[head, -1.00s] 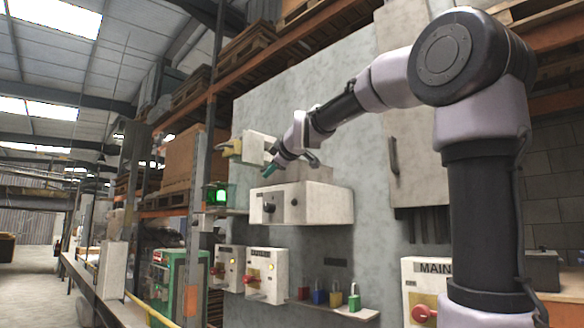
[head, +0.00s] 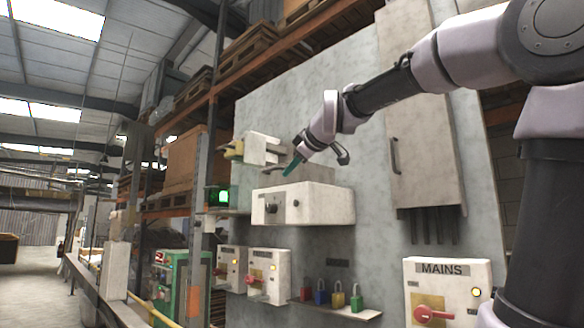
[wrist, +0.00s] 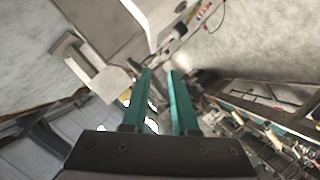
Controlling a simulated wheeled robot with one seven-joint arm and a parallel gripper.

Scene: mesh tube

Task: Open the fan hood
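A white box (head: 318,205) with two dark knobs on its front is mounted on the grey panel in the head view. It may be the fan hood, but no label on it is readable. My gripper (head: 292,165) is just above the box's top, its teal fingers pointing down and left; I cannot tell whether they touch it. In the wrist view my gripper (wrist: 160,72) has its two teal fingers apart, with nothing between them. A white bracket-like fitting (head: 264,147) sits behind and left of the gripper; it also shows in the wrist view (wrist: 112,86).
A tall cabinet (head: 425,130) stands right of the box. Below are a MAINS box (head: 449,297) with a red switch, smaller switch boxes (head: 268,275) and a shelf (head: 365,314) with several coloured padlocks. A green light (head: 223,195) is left of the box.

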